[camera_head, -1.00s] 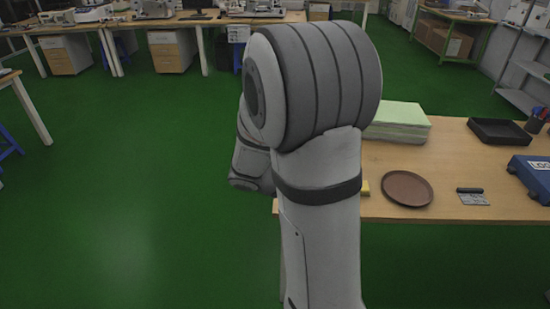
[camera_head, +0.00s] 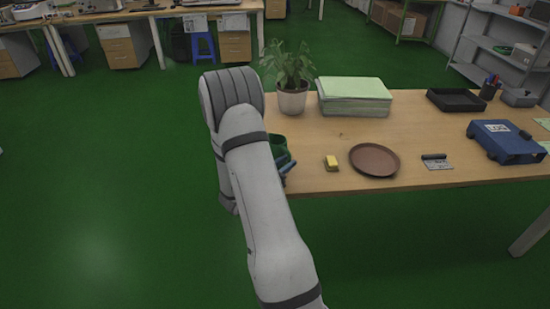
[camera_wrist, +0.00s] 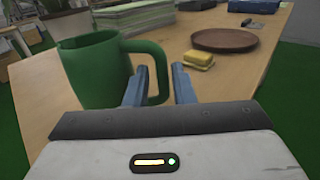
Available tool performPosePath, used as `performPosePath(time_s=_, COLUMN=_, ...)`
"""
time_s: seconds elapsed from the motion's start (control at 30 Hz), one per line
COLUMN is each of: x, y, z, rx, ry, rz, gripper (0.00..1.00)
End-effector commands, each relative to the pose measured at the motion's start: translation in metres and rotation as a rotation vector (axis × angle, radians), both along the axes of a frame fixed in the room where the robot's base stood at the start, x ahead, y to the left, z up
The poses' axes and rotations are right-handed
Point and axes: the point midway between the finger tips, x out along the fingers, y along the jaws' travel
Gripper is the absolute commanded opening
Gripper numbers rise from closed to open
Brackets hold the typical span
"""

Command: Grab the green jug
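The green jug (camera_wrist: 92,70) stands upright at the left of the wrist view, with its handle toward the right. My gripper (camera_wrist: 160,68) is open, with its two blue fingers apart. The outer bar of the handle shows between the fingers, and the left finger overlaps the handle's opening. I cannot tell whether either finger touches it. In the head view the jug (camera_head: 281,148) is at the table's left end, partly hidden behind my arm, and the blue fingers of my gripper (camera_head: 287,168) show just in front of it.
A yellow block (camera_head: 331,163) and a round brown tray (camera_head: 375,160) lie to the right of the jug on the wooden table (camera_head: 420,125). A blue case (camera_head: 505,145) is farther right.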

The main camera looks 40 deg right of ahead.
Motion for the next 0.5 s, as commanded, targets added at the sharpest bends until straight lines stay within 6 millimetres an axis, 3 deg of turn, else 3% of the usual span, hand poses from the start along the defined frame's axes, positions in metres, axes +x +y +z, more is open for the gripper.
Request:
performPosePath(time_s=0.2, x=0.005, y=-0.031, z=0.001, rx=0.001, ry=-0.001, rz=-0.003, gripper=0.22)
performPosePath(time_s=0.5, x=0.006, y=-0.035, z=0.001, rx=0.001, ry=0.0, rz=-0.003, gripper=0.22)
